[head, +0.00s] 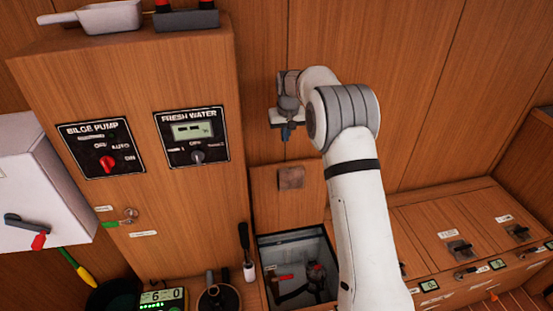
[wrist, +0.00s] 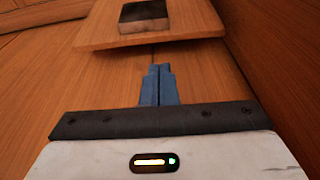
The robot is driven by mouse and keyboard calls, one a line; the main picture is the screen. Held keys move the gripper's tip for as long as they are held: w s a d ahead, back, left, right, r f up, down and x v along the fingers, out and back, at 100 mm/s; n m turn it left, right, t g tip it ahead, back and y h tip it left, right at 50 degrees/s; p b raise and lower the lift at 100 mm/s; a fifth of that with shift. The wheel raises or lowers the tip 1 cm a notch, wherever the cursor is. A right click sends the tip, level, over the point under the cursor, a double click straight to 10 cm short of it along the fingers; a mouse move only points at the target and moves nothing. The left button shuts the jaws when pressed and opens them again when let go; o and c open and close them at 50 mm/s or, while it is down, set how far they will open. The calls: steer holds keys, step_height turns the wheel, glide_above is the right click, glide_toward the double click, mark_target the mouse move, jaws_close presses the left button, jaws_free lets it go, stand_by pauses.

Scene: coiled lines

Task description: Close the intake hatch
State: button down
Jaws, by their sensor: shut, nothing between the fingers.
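The hatch lid (head: 268,208) is a wooden panel standing open, raised against the wall behind its opening. A dark metallic catch plate (head: 290,178) is on its face. The open hatch well (head: 318,243) below it has grey walls, with red-handled valve fittings (head: 315,275) inside. My gripper (head: 286,133) points down above the lid's upper edge, close to the wall. In the wrist view its blue fingers (wrist: 158,85) are together and empty. The lid (wrist: 105,36) lies ahead of the fingertips with its block-like catch (wrist: 144,16); no contact is visible. My arm hides the opening's right side.
A wooden cabinet (head: 170,85) with bilge pump and fresh water panels stands left. A black-handled tool (head: 246,250) stands by the opening's left edge. Closed lockers (head: 450,225) line the bench at right. A white box (head: 35,180) is far left.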

steer(key=w+x, duration=0.1)
steer(key=x, duration=0.4)
steer(key=a+x, duration=0.1)
steer(key=x, duration=0.4)
steer(key=w+a+x, duration=0.1)
steer(key=x, duration=0.5)
steer(key=shift+w+r+p, duration=0.25)
steer(key=shift+w+p, duration=0.05)
steer(key=shift+p, duration=0.1)
